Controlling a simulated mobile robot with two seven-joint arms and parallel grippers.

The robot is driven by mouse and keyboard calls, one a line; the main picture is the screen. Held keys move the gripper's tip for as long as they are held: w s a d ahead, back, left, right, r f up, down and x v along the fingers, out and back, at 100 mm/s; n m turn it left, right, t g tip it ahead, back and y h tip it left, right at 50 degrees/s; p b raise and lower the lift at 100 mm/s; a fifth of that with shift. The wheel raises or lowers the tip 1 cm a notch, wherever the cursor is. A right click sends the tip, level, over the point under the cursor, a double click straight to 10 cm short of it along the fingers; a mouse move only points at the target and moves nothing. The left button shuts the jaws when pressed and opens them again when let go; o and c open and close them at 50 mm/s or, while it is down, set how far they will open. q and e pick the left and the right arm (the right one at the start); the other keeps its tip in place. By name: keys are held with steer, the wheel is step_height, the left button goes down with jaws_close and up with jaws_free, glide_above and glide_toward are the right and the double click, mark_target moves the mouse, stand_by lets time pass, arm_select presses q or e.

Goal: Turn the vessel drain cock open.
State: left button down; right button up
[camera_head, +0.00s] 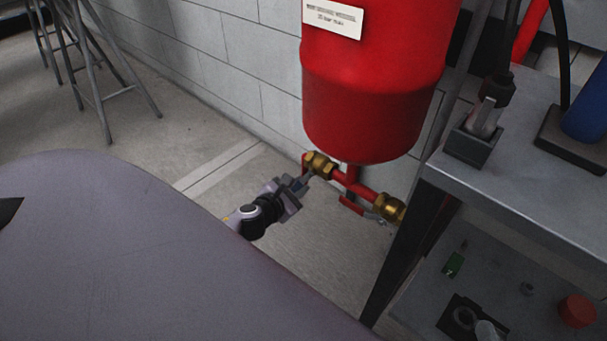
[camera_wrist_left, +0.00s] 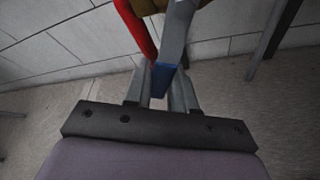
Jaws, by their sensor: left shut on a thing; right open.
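The red vessel (camera_head: 375,85) hangs by a block wall, with a red pipe tee below it. A brass cock (camera_head: 318,163) is on the tee's left branch and another brass valve (camera_head: 390,207) on its right branch. No label shows which is the drain cock. My left gripper (camera_head: 303,183) is at the left cock. In the left wrist view, a grey lever (camera_wrist_left: 178,32) with a blue end (camera_wrist_left: 162,77) comes down between its fingers, which are shut on that end. The brass body shows only partly at that view's top edge. My right gripper is not in view.
A grey bench (camera_head: 530,185) stands close on the right, with a lower shelf holding a red cap (camera_head: 577,311) and small parts. Metal stools (camera_head: 85,60) stand far left. The floor left of the vessel is clear.

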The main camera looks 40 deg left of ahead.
arm_select(q)
steer(key=shift+a+r+m+y, duration=0.4)
steer(key=shift+a+m, duration=0.15)
steer(key=shift+m, duration=0.15)
step_height(320, 180, up, 6)
steer(key=a+m+t+y+p, duration=0.3)
steer(key=m+p, duration=0.1)
steer(key=m, duration=0.4)
steer(key=shift+w+p, duration=0.15)
steer(key=shift+p, duration=0.25)
arm_select(e)
steer(key=shift+s+a+r+m+g, duration=0.1)
steer(key=shift+r+m+g, duration=0.2)
steer(key=shift+g, duration=0.2)
arm_select(q)
steer(key=shift+m, duration=0.3)
steer(key=c, duration=1)
jaws_free()
steer(key=shift+d, duration=0.1)
